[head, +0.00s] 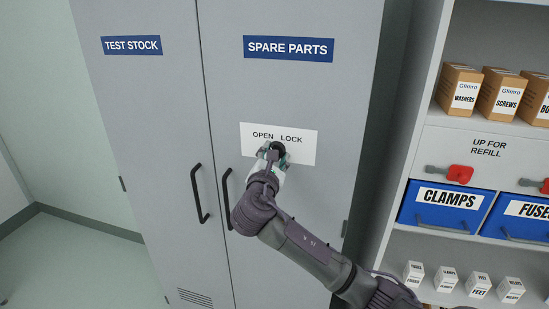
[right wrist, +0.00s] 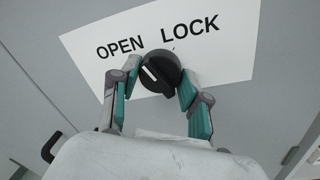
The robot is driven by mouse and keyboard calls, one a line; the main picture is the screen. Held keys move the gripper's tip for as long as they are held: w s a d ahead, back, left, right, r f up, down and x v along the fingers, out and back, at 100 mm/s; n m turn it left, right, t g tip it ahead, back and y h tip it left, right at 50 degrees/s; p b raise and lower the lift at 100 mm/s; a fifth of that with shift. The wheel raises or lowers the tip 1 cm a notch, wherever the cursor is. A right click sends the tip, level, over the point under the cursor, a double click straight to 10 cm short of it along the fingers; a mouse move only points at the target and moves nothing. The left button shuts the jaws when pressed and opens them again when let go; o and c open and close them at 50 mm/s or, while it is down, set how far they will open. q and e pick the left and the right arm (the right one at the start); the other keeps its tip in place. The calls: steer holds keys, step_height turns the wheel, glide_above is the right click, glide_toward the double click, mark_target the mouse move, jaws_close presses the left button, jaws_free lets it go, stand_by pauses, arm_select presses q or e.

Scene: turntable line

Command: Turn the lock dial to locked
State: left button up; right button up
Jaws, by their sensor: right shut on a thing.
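The black lock dial (right wrist: 161,70) sits on a white plate (right wrist: 225,50) printed OPEN at left and LOCK at right. A short white mark shows on the dial's left part, on the side of the word OPEN. My right gripper (right wrist: 160,88) has a finger on each side of the dial and is shut on it. In the head view the dial (head: 278,147) is partly hidden by my right gripper (head: 272,157). The plate (head: 304,147) is on the grey SPARE PARTS cabinet door (head: 290,90). My left gripper is not in view.
Two black door handles (head: 198,193) (head: 226,198) stand left of my right arm. A shelf at right holds cardboard boxes (head: 458,88), blue bins (head: 440,208) with red clips (head: 460,174), and small white boxes (head: 446,279). The floor at left is clear.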

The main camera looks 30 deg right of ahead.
steer(key=m, duration=0.1)
steer(key=m+b, duration=0.1)
steer(key=m, duration=0.1)
steer(key=shift+f, duration=0.25)
steer(key=m+b, duration=0.2)
steer(key=m, duration=0.1)
steer(key=shift+a+m+h, duration=0.1)
steer(key=shift+m+h, duration=0.2)
steer(key=shift+m, duration=0.1)
steer(key=m+b, duration=0.4)
steer(key=m, duration=0.1)
steer(key=shift+w+h, duration=0.1)
steer(key=shift+h, duration=0.2)
steer(key=shift+r+m+g+b, duration=0.15)
steer(key=shift+m+b, duration=0.2)
steer(key=shift+m, duration=0.35)
steer(key=shift+m+g+b, duration=0.15)
steer(key=shift+m+b, duration=0.15)
steer(key=shift+m, duration=0.4)
steer(key=o, duration=1.1)
steer(key=shift+o, duration=0.2)
